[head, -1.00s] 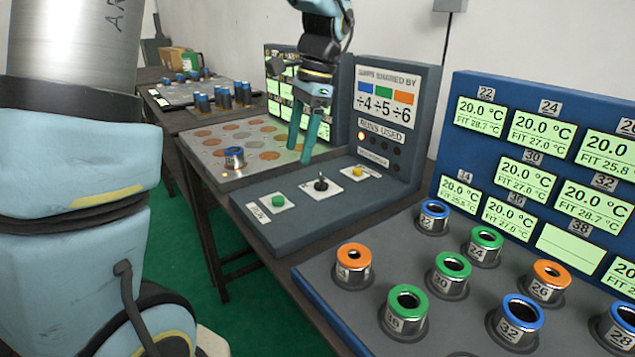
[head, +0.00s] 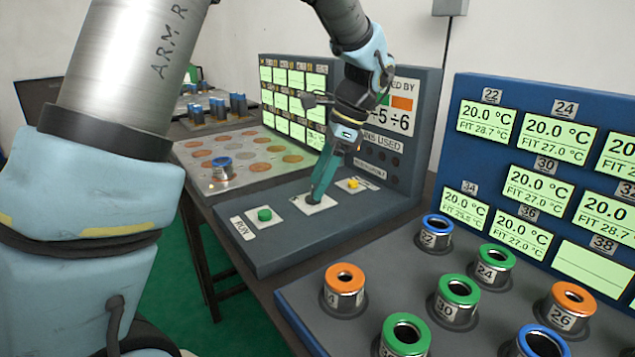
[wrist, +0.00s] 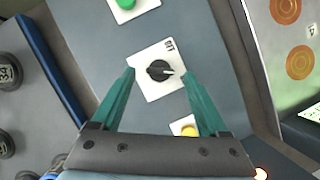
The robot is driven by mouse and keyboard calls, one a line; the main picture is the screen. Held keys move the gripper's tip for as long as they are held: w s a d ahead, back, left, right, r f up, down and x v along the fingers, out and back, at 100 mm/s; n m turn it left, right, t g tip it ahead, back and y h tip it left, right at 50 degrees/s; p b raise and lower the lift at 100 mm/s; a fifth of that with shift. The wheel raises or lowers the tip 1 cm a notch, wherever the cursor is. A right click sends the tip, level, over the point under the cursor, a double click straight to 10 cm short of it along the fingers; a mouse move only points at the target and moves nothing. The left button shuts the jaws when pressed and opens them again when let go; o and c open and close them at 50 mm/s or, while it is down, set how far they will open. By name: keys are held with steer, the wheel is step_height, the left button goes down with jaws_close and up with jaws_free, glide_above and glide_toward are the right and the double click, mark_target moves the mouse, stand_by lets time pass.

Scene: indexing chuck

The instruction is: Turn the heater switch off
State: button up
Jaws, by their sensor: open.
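The switch is a black rotary knob (wrist: 158,70) with a white pointer mark, on a white square plate (wrist: 150,88) with small lettering I cannot read. In the wrist view the mark points right, toward one fingertip. My gripper (wrist: 159,75) is open, with a green finger on each side of the knob and a gap on both sides. In the head view my gripper (head: 316,197) is low over the plate (head: 326,206), and its fingers mostly hide the knob.
A green button (head: 264,214) and a yellow button (head: 353,184) flank the switch on the grey console (head: 290,245). An upright panel stands behind, partly hidden by my arm. Numbered collared cups (head: 345,285) stand in front right.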

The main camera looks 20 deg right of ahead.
steer(key=shift+a+f, duration=0.25)
steer(key=shift+f, duration=0.3)
jaws_close()
stand_by(0.4)
